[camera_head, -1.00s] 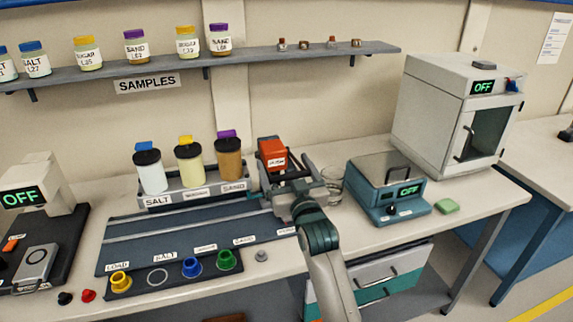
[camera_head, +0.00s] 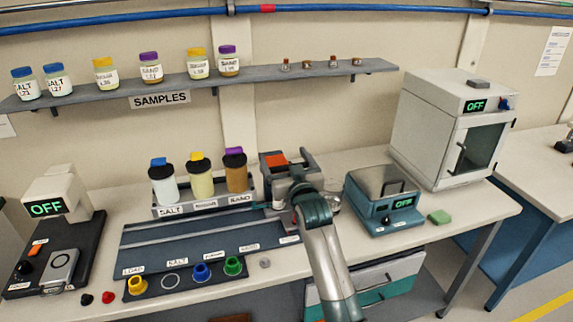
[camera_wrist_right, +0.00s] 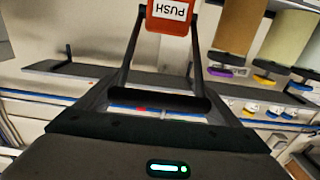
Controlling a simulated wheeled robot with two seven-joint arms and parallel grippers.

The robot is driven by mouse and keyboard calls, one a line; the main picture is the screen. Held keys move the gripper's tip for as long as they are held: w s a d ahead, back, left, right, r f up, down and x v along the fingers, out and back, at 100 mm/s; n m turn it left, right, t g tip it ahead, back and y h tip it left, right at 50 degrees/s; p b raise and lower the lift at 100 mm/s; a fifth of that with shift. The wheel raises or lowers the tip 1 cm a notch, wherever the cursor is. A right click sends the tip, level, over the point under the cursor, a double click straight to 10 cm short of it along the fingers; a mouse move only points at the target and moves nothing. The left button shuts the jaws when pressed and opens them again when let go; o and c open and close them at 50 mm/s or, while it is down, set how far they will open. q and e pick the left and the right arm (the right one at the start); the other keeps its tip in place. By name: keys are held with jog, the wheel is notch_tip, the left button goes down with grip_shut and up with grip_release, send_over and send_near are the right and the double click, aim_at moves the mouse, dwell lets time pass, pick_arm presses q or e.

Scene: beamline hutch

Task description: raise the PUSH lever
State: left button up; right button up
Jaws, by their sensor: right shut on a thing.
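The PUSH lever shows as a red-orange block (camera_head: 276,160) at the back of the bench, right of the bottle rack. In the right wrist view its end (camera_wrist_right: 168,14) with the white PUSH label appears upside down at the top edge. My right gripper (camera_head: 283,161) is shut on this block, with one dark finger on each side of it in the wrist view. The gripper and forearm hide the lower part of the lever and its mount in the head view. My left gripper is not in view.
A rack (camera_head: 205,203) with salt, sugar and sand bottles stands close left of the lever. A glass beaker (camera_head: 331,200) is partly hidden behind my right arm. A teal device (camera_head: 383,205) stands to the right. The sample shelf (camera_head: 300,76) hangs above.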

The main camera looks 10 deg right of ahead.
jog(key=shift+w+r, duration=0.65)
jog(key=shift+w, duration=0.1)
jog(key=shift+f, duration=0.4)
dwell(0.4)
jog(key=o, duration=1.4)
jog(key=shift+w+a, duration=0.1)
jog(key=shift+c, duration=0.2)
jog(key=s+b, duration=0.4)
jog(key=s, duration=1.2)
jog(key=shift+s+d+f, duration=0.15)
jog(key=shift+s+d, duration=0.2)
jog(key=shift+s, duration=0.05)
